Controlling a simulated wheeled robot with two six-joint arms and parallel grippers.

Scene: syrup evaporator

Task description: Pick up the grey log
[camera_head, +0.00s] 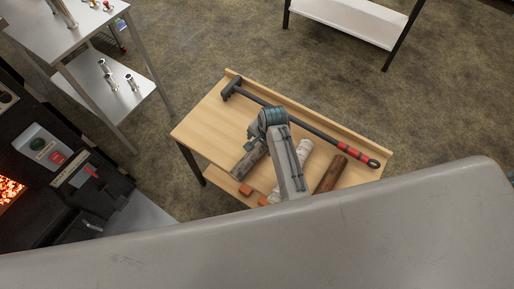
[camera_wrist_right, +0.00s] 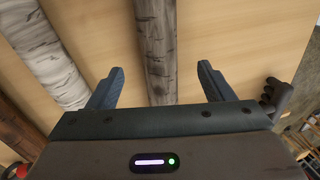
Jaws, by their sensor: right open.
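The grey log (camera_head: 246,162) lies on a light wooden table (camera_head: 205,125), partly covered by my right gripper and arm in the head view. In the right wrist view the grey log (camera_wrist_right: 156,40) runs between the two spread fingers of my right gripper (camera_wrist_right: 161,72). The gripper is open and empty, with a gap on each side of the log. In the head view my right gripper (camera_head: 258,136) is at the far end of the log. My left gripper is not in view.
A white birch log (camera_head: 304,152) and a brown log (camera_head: 331,174) lie to the right. A long black tool with red bands (camera_head: 318,133) lies along the table's raised back edge. Orange blocks (camera_head: 246,189) sit on a lower shelf. A firebox (camera_head: 10,190) glows at left.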

